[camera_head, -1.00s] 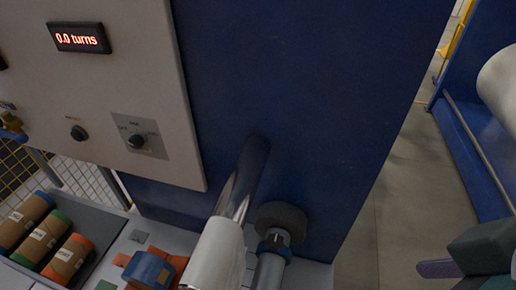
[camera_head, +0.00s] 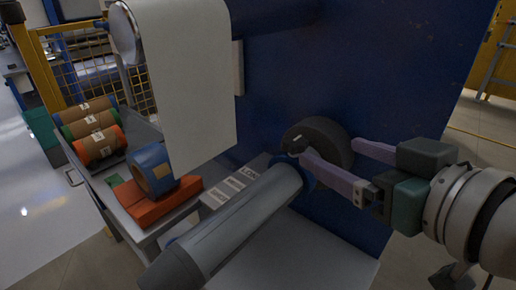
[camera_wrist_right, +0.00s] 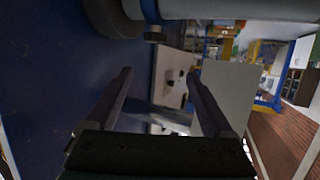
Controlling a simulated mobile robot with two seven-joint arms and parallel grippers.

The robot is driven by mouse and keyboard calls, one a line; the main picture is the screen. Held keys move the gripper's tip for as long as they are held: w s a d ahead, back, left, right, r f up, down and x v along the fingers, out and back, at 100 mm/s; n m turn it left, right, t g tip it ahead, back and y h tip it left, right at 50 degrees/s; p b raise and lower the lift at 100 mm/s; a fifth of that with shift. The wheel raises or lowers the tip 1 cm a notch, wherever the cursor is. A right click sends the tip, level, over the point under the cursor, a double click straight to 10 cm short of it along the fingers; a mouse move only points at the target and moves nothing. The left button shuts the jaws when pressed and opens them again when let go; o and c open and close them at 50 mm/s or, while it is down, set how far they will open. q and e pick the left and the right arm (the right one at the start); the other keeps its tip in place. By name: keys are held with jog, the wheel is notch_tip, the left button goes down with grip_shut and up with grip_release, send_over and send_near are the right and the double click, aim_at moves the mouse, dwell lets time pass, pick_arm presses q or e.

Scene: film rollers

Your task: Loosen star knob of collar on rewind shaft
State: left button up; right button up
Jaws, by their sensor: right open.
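The grey rewind shaft (camera_head: 235,225) sticks out from the blue machine wall toward the lower left. A blue collar (camera_head: 308,178) sits around its inner end, before a dark round flange (camera_head: 325,132). In the wrist view, the shaft (camera_wrist_right: 235,9) and collar (camera_wrist_right: 150,10) lie along the top edge, and a small dark piece, likely the star knob (camera_wrist_right: 155,36), juts from the collar. My right gripper (camera_head: 331,149) is open beside the collar, one finger close to the knob in the head view. In the wrist view the gap between its fingers (camera_wrist_right: 160,72) is empty. My left gripper is out of view.
A white web (camera_head: 190,85) hangs left of the shaft. A tray with several labelled rolls (camera_head: 95,140) stands at the left. A blue roll (camera_head: 153,168) rests on an orange block (camera_head: 160,205). The blue wall (camera_head: 400,60) stands close behind my right gripper.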

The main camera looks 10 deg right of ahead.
aim_at(302, 151)
notch_tip(302, 151, down, 7)
jog(key=w+t+b, duration=0.3)
jog(key=b, duration=0.5)
pick_arm(q)
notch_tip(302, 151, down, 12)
jog(key=b, duration=0.1)
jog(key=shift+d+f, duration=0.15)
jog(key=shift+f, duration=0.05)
pick_arm(e)
jog(key=shift+t+y, duration=0.3)
jog(key=shift+y, duration=0.1)
jog(key=x, duration=1)
jog(key=shift+d+r, duration=0.25)
jog(key=shift+d, duration=0.05)
jog(key=shift+c, duration=0.2)
grip_shut()
